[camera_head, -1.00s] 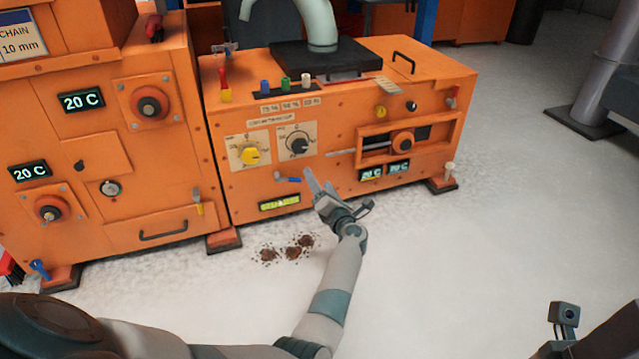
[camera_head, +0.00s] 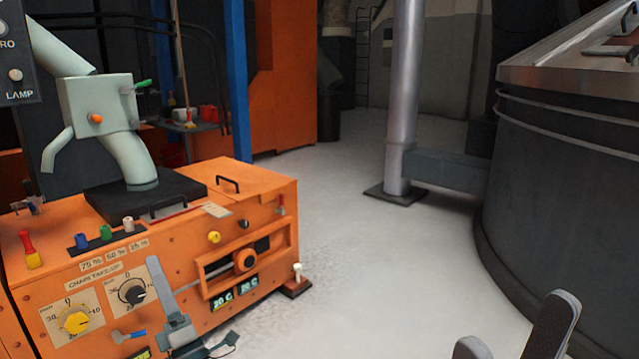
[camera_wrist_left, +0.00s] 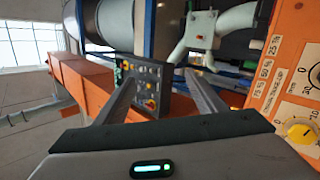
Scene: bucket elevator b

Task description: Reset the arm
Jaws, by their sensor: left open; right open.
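A dark control panel (camera_wrist_left: 150,85) shows behind that gap. My right gripper (camera_head: 515,335) is at the bottom right of the head view, its two fingers apart and empty. The rest of the right arm is out of view. I cannot tell if the left gripper touches the machine.
The machine carries a yellow dial (camera_head: 75,318), a blue-handled lever (camera_head: 128,336) and a pale pipe (camera_head: 128,160) on top. A grey post (camera_head: 403,100) and a large dark round vessel (camera_head: 565,200) stand right. The pale floor (camera_head: 385,270) between is clear.

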